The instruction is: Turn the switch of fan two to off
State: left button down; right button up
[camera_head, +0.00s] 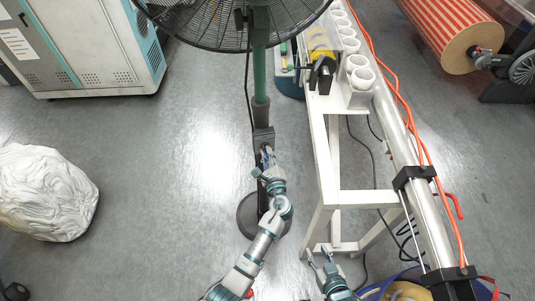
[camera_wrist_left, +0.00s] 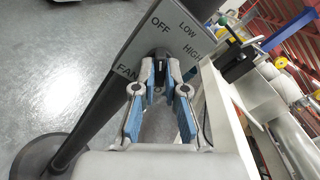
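The fan (camera_head: 240,22) stands on a dark-green pole with a round base. Its grey switch panel (camera_wrist_left: 187,38) bears the words FAN, OFF, LOW and HIGH in the left wrist view. The dark switch knob (camera_wrist_left: 160,55) is at the panel's lower edge, partly hidden by my fingers; I cannot tell where it points. My left gripper (camera_wrist_left: 160,80) has its fingertips close on both sides of the knob and appears shut on it. It also shows at the pole in the head view (camera_head: 267,158). My right gripper (camera_head: 321,256) is open and empty, low in the head view.
A white bench (camera_head: 325,165) with white cups (camera_head: 358,75) stands right of the pole. A metal tube (camera_head: 405,150) and orange cables run along it. A grey cabinet (camera_head: 90,50) and a white wrapped bundle (camera_head: 45,190) stand left. The floor between them and the pole is clear.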

pick_arm(q)
jog(key=shift+n, duration=0.4)
jog(key=c, duration=1.2)
grip_release()
jog(key=v, duration=1.2)
jog(key=shift+f, duration=0.1)
